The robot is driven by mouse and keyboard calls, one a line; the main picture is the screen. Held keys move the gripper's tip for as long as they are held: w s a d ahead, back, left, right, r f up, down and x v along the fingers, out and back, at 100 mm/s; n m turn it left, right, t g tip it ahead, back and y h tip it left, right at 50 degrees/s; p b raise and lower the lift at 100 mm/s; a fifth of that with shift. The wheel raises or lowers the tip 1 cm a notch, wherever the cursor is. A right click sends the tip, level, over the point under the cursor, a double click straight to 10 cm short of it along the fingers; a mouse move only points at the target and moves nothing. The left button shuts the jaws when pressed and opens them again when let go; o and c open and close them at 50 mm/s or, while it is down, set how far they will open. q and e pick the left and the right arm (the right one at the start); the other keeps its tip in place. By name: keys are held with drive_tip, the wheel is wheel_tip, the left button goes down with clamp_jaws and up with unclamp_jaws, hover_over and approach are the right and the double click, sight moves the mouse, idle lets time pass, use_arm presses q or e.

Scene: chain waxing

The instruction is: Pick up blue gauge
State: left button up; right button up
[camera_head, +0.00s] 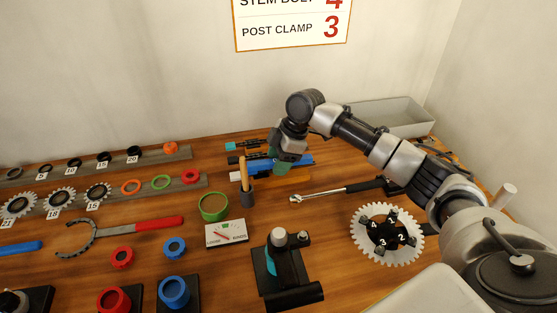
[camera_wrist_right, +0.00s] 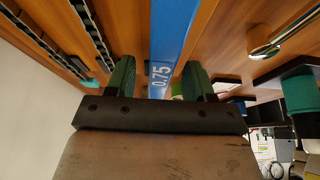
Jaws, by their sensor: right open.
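The blue gauge (camera_head: 297,160) is a long flat bar lying at the back of the wooden table. In the right wrist view the blue gauge (camera_wrist_right: 174,35) is marked 0.75 and runs between my fingers. My right gripper (camera_head: 280,167) is over the gauge at the back middle, partly hiding it. In the wrist view my right gripper (camera_wrist_right: 158,70) is open, its green-padded fingers on either side of the bar with gaps showing. My left gripper is not in view.
A ratchet wrench (camera_head: 335,191) lies to the right, near a toothed chainring (camera_head: 365,250). A grey tray (camera_head: 395,117) is at the back right.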

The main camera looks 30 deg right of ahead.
drive_tip(key=shift+a+f, duration=0.15)
drive_tip(key=shift+f, duration=0.2)
drive_tip(key=shift+c, duration=0.4)
clamp_jaws()
